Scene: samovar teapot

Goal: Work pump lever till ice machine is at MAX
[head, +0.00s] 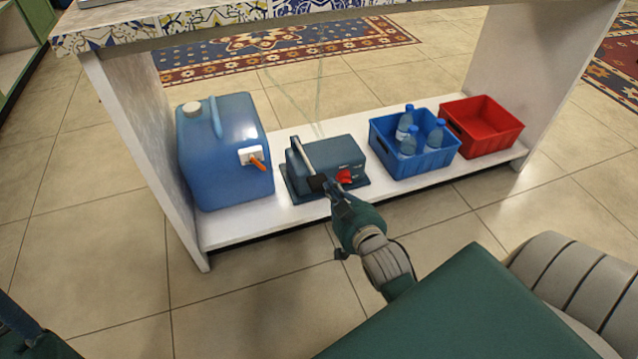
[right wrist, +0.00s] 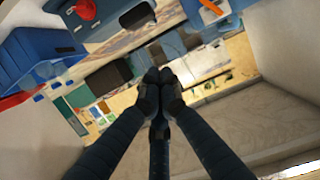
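The pump (head: 335,160) is a dark teal box on a base plate on the low shelf. It has a red knob (head: 345,176) at its front. Its grey lever (head: 304,153) slants along the left side and ends in a black grip. My right gripper (head: 328,185) is at the front of the pump, close to that grip. In the right wrist view the fingertips (right wrist: 159,78) meet with nothing visible between them. A dark grip-like piece (right wrist: 137,15) shows beyond them, apart from them in the picture. I see no ice machine or MAX gauge. My left gripper is not in view.
A blue water canister (head: 222,165) with an orange tap stands left of the pump. A blue crate (head: 415,163) with bottles and a red crate (head: 482,127) stand right. White side panels (head: 140,165) and the tiled counter (head: 180,27) frame the shelf. The floor in front is clear.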

